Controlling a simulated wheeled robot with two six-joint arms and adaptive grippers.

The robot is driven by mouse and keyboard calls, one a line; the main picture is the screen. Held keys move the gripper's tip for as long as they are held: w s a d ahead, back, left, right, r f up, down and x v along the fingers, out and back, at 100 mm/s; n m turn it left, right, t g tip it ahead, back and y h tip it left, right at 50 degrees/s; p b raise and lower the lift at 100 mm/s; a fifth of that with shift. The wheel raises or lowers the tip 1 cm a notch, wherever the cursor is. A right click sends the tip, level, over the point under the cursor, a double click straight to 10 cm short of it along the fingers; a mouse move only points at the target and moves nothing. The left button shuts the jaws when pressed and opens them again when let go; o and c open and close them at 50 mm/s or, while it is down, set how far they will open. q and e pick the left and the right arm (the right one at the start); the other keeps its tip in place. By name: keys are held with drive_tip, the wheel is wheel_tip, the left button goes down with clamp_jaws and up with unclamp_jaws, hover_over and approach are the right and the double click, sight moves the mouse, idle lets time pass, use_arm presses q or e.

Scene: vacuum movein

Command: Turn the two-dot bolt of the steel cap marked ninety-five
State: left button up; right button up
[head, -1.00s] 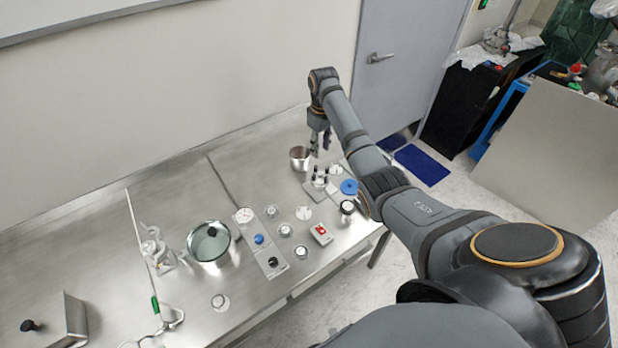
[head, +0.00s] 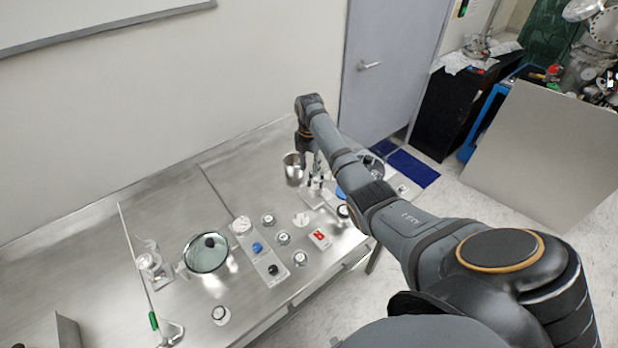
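My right gripper (head: 311,165) hangs at the back right of the table, with its arm coming in from the right. It is over or just behind a small pale fixture (head: 318,197) with short upright parts. The fingers are too small and overlapped to tell open from shut. A steel cup (head: 293,169) stands just left of the gripper. No number ninety-five or two-dot bolt can be read at this size, so I cannot tell which metal piece is the marked cap. My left gripper is not in view.
A glass-lidded vessel (head: 206,254) and a panel with blue and black knobs (head: 250,238) stand mid-table. A red-switch box (head: 319,238), several small round pieces and a blue disc (head: 341,194) lie rightward. A green-handled rod (head: 154,320) lies at left.

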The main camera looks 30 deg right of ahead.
sight(309, 181)
wheel_tip(309, 181, down, 6)
drive_tip(key=shift+f+p, duration=0.2)
drive_tip(key=shift+p, duration=0.1)
clamp_jaws()
